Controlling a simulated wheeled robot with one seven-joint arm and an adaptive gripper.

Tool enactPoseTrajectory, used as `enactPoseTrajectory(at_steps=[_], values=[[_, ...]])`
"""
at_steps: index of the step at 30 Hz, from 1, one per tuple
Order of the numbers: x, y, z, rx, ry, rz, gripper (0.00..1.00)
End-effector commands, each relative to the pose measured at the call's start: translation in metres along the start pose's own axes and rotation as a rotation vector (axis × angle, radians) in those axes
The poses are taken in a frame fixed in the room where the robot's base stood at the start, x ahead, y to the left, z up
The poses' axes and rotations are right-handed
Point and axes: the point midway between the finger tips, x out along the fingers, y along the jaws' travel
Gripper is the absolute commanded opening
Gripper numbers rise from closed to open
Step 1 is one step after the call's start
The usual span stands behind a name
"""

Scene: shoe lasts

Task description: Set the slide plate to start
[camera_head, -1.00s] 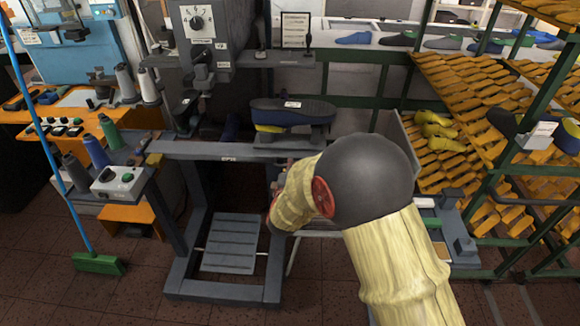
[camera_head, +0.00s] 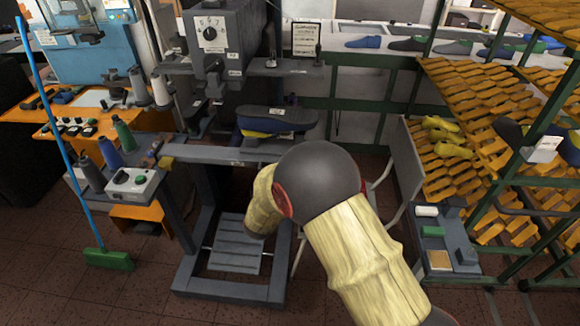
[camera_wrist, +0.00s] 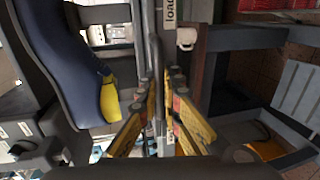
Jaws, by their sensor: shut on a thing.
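The slide plate (camera_head: 259,143) looks like the dark grey carrier under a dark blue shoe (camera_head: 277,120) with a yellow patch, on the grey machine's front beam (camera_head: 215,155). My arm covers the plate's right part and my gripper in the head view. In the wrist view my gripper (camera_wrist: 161,88) has its yellow fingers closed on a thin grey bar (camera_wrist: 155,55), which seems to be the plate's handle. The shoe (camera_wrist: 65,65) lies left of the fingers there. The start mark cannot be made out.
The machine's head with a dial (camera_head: 210,34) stands left of and behind the shoe. A thread-spool table (camera_head: 115,175) is at the left. A grey tray (camera_head: 445,250) and orange racks (camera_head: 480,110) are at the right. A broom (camera_head: 108,259) stands front left.

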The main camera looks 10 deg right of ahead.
Motion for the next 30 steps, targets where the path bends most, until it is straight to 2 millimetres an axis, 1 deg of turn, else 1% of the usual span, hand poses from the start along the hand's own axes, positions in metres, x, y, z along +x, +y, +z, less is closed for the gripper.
enactPoseTrajectory(at_steps=[1,6,12,15,18,21,25,30], values=[[-0.002,0.002,-0.017,-0.005,0.007,-0.005,0.00],[-0.002,0.002,-0.060,-0.004,0.005,-0.004,0.00],[-0.002,0.001,-0.102,-0.004,0.004,-0.003,0.00],[-0.001,0.000,-0.116,-0.003,0.003,-0.004,0.00],[-0.001,-0.001,-0.128,-0.003,0.003,-0.003,0.00],[-0.001,-0.001,-0.134,-0.003,0.001,-0.004,0.00],[-0.001,-0.002,-0.139,-0.004,0.001,-0.004,0.00],[-0.001,-0.003,-0.140,-0.003,0.001,-0.004,0.00]])
